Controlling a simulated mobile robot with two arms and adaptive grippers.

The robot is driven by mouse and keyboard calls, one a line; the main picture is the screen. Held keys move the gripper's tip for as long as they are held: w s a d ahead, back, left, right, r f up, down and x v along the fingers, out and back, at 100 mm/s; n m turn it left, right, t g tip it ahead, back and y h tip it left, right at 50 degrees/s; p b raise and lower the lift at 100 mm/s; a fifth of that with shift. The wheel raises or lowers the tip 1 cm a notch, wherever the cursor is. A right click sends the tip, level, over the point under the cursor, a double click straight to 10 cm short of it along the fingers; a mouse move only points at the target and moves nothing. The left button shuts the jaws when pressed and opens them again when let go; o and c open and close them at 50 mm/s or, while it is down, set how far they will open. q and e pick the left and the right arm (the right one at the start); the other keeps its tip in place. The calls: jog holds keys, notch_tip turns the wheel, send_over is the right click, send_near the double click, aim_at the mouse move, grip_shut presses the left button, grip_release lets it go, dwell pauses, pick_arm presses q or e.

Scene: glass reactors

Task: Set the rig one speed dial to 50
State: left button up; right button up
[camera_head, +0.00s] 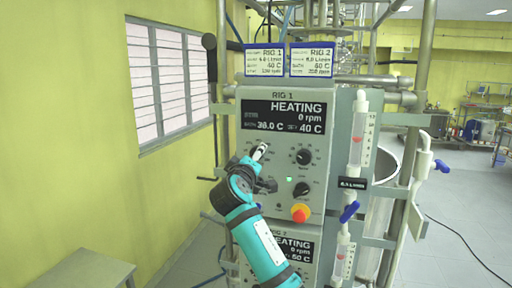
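The rig one panel (318,207) is a light grey box with a black display (284,117) reading HEATING, 0 rpm and a set value of 40 C. One black dial (304,157) shows at the upper right of the panel, and another black knob (302,190) is below it. My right gripper (260,151) is in front of the panel's upper left, where it hides the dial there; I cannot tell if it touches that dial or how its fingers stand. No speed label is readable. My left gripper is out of view.
A red and yellow button (300,213) is low on the panel. The rig two panel (301,247) is below. Flow tubes (358,140) with blue valves stand right of the panel. Two info cards (264,60) are above. A grey table (85,272) is at the lower left.

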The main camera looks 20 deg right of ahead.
jog(key=shift+p+x, duration=0.4)
jog(key=shift+x, duration=1.05)
jog(key=shift+c, duration=0.3)
jog(key=c, duration=1.1)
jog(key=shift+f+b, duration=0.2)
jog(key=shift+b, duration=0.25)
jog(key=m+b, duration=0.3)
jog(key=b, duration=0.2)
jog(key=m+b, duration=0.3)
jog(key=b, duration=0.2)
jog(key=shift+a+f+m, duration=0.1)
jog(key=shift+f+m, duration=0.05)
jog(key=shift+m, duration=0.15)
jog(key=shift+w+m+h+b, duration=0.1)
jog(key=shift+m+h+b, duration=0.3)
jog(key=shift+m+b, duration=0.75)
